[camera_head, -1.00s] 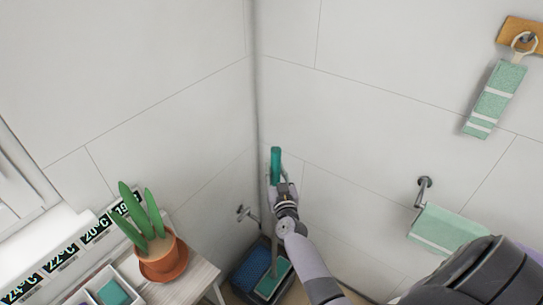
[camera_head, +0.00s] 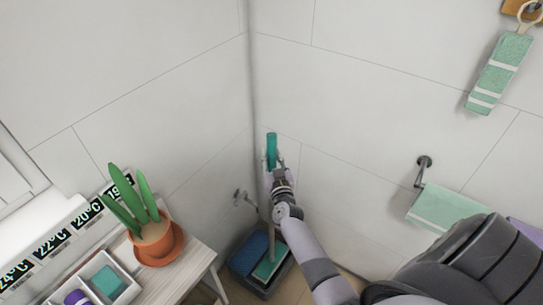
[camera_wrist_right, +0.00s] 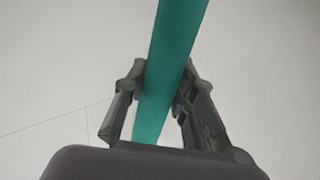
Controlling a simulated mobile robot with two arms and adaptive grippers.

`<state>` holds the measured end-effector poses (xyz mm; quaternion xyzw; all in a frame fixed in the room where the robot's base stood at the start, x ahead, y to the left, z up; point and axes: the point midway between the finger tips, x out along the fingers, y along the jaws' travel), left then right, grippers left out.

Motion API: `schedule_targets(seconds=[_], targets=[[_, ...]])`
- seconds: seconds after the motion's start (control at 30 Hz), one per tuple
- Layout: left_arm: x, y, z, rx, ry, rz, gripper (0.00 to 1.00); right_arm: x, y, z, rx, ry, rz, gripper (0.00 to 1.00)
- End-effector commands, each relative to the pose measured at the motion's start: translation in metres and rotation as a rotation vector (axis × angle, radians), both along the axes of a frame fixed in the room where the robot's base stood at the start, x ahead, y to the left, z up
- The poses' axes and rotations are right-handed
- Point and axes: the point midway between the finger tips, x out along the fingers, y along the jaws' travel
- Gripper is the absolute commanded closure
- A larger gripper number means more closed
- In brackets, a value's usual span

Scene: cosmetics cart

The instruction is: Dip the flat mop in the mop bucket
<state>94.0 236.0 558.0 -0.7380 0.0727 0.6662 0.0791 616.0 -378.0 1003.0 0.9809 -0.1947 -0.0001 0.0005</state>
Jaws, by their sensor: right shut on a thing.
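The flat mop stands upright in the corner; its teal handle top (camera_head: 271,150) rises above my right gripper (camera_head: 279,170). My right gripper is shut on the teal handle. In the right wrist view the handle (camera_wrist_right: 172,60) runs between the two fingers (camera_wrist_right: 158,95). The grey pole drops to a teal mop head (camera_head: 267,269) low in the corner. The mop bucket (camera_head: 262,292) is a dark box with a blue part on its left side; the mop head appears within its outline. Whether the head touches its bottom cannot be told. My left gripper is not in view.
A wooden table (camera_head: 196,262) at the lower left bears a potted plant (camera_head: 157,251) and a white divided tray (camera_head: 128,292). A wall fitting (camera_head: 240,197) sits beside the pole. Green towels hang on the right wall (camera_head: 497,75) and on a bar (camera_head: 445,208).

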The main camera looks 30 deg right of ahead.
Motion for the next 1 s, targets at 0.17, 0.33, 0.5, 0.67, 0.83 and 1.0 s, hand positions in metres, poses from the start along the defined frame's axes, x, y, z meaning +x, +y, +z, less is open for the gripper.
schedule_targets(seconds=[0.17,0.33,0.5,0.67,0.83,1.0], targets=[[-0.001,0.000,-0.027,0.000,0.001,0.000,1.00,0.001,0.000,-0.029,-0.001,-0.003,0.000,1.00],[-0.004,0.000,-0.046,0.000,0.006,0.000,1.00,0.001,0.000,-0.051,-0.001,-0.004,-0.001,1.00],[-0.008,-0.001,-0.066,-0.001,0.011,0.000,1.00,0.001,-0.001,-0.074,-0.001,-0.004,-0.001,1.00],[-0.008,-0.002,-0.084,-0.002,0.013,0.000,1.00,0.001,0.000,-0.096,-0.001,-0.004,0.000,1.00],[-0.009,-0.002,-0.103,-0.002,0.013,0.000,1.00,0.001,0.000,-0.119,-0.001,-0.004,0.000,1.00],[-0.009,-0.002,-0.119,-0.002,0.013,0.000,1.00,0.001,0.000,-0.137,-0.001,-0.006,-0.001,1.00]])
